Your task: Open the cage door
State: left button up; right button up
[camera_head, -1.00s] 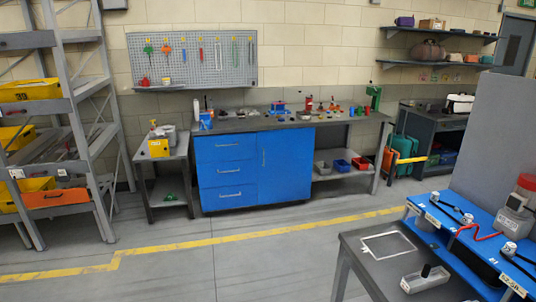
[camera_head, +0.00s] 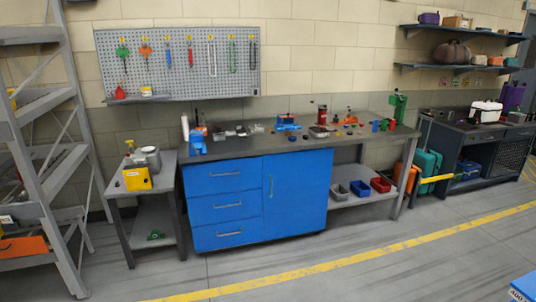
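No cage door that I can make out clearly shows in the head view. A dark workbench (camera_head: 505,131) at the right has a mesh-like dark panel (camera_head: 508,156) on its lower right front; I cannot tell whether it is a door. Neither of my grippers is in view.
A blue workbench (camera_head: 228,205) with tools on top stands against the wall ahead. A small side table (camera_head: 128,190) and a grey shelf rack (camera_head: 75,140) stand to its left. A blue surface (camera_head: 524,287) shows at the lower right corner. The floor (camera_head: 420,265) in front is mostly clear.

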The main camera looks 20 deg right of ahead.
aim_at(488, 176)
jog(key=i+z, duration=0.15)
jog(key=i, duration=0.4)
jog(key=i+j+z, duration=0.1)
jog(key=i, duration=0.4)
jog(key=i+j+z, duration=0.15)
jog(key=i, duration=0.4)
jog(key=i+l+z, duration=0.15)
jog(key=i+z, duration=0.55)
jog(key=z, duration=0.2)
jog(key=i+j+z, duration=0.1)
jog(key=i+z, duration=0.35)
jog(key=i+l+z, duration=0.15)
jog(key=i+z, duration=1.1)
jog(key=i, duration=3.25)
jog(key=i+u, duration=0.15)
jog(key=i, duration=0.65)
jog(key=i+l+u, duration=0.15)
jog(key=i, duration=0.65)
jog(key=i+l+u, duration=0.4)
jog(key=i, duration=0.15)
jog(key=i+l+u, duration=0.8)
jog(key=l, duration=0.45)
jog(key=i+j, duration=0.05)
